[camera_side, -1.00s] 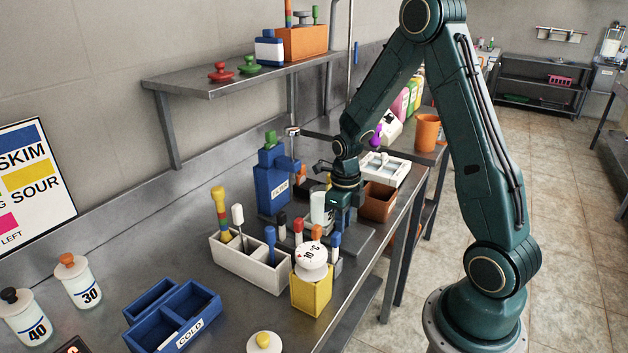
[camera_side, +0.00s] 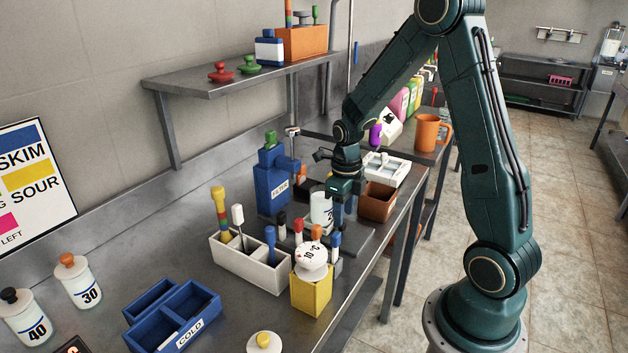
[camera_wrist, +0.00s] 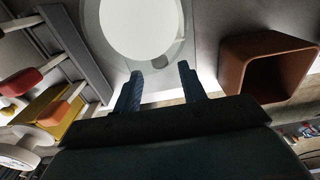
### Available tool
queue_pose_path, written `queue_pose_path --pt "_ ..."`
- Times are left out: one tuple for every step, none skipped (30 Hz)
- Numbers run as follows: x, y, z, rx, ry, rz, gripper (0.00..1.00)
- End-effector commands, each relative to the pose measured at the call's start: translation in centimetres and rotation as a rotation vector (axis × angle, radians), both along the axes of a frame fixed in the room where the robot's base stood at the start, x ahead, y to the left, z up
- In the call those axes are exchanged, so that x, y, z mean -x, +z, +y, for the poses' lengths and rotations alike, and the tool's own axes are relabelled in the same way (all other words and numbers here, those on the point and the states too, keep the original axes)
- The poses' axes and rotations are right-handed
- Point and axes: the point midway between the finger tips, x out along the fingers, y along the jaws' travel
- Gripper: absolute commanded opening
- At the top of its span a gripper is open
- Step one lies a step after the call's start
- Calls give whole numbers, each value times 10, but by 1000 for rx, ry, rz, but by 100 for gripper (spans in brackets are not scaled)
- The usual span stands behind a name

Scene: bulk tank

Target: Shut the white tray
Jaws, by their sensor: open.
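Two white trays show in the side view. One is a long open tray (camera_side: 262,272) at the centre front, holding several upright tools. The other is a white divided tray (camera_side: 399,166) behind the brown box, with pale things inside. I cannot tell which one the task means. My gripper (camera_side: 338,212) is open and points down beside a white jar (camera_side: 319,207), away from both trays. In the wrist view, the two fingers (camera_wrist: 160,82) stand apart at the near edge of a big pale round shape (camera_wrist: 143,25), which looks like the jar. Their tips are partly hidden in the side view.
A yellow box (camera_side: 311,293) with a dial and a rack of probes stand in front. A blue divided box (camera_side: 187,308) is at front left. A shelf (camera_side: 225,82) overhangs the back.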

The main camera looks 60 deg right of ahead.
Motion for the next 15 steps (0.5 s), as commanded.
queue_pose_path --pt "-1 9 0 2 0 -5 41" --pt "-1 13 0 2 0 -4 41" --pt "-1 19 0 2 0 -5 41" --pt "-1 24 0 2 0 -4 41" --pt "-1 28 0 2 0 -5 41" --pt "-1 35 0 2 0 -5 41" --pt "-1 40 0 3 0 -6 41" --pt "-1 45 0 2 0 -4 41" --pt "-1 52 0 2 0 -5 41" --pt "-1 57 0 2 0 -5 41" --pt "-1 62 0 3 0 -6 41" --pt "-1 69 0 2 0 -5 41" --pt "-1 73 0 2 0 -4 41" --pt "-1 77 0 2 0 -4 41" --pt "0 83 0 2 0 -4 41"
